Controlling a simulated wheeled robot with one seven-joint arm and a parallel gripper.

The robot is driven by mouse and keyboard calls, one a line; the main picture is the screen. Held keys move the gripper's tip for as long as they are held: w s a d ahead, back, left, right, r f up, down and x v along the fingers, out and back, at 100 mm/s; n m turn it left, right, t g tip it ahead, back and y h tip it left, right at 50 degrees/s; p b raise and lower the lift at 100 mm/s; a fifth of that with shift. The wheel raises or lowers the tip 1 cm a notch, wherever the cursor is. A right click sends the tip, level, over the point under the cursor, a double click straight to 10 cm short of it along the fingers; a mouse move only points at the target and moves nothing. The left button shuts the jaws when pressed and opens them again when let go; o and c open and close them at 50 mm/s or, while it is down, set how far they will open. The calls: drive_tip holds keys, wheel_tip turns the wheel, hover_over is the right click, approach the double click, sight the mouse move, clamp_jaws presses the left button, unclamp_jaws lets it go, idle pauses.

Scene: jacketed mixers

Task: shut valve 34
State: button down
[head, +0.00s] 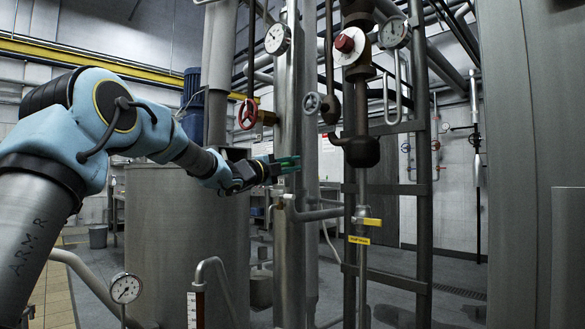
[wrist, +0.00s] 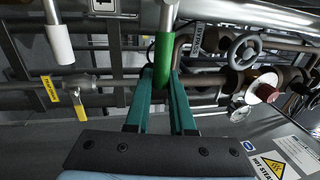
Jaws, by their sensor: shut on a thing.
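A green lever handle (wrist: 163,58) hangs down from a silver pipe fitting in the wrist view. My gripper (wrist: 162,82) is shut on its lower end, one teal finger on each side. In the head view my gripper (head: 287,164) reaches right to the upright silver column, and the handle is hard to make out between the fingers. No number 34 is readable in either view, so I cannot tell from a label whether this handle belongs to valve 34. A white plate (wrist: 104,5) at the top of the wrist view is cut off.
A valve with a yellow lever (head: 372,222) and yellow tag (head: 359,240) is right of my gripper. A red handwheel (head: 247,114) and a grey handwheel (head: 312,103) are above. A white-sleeved handle (wrist: 60,45) is at left in the wrist view. A large tank (head: 185,250) stands below my arm.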

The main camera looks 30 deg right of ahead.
drive_tip(key=shift+f, duration=0.1)
drive_tip(key=c, duration=0.8)
unclamp_jaws()
drive_tip(key=shift+o, duration=0.2)
drive_tip(key=b+v, duration=0.1)
drive_tip(key=v, duration=0.9)
drive_tip(key=shift+a, duration=0.4)
drive_tip(key=shift+f, duration=0.15)
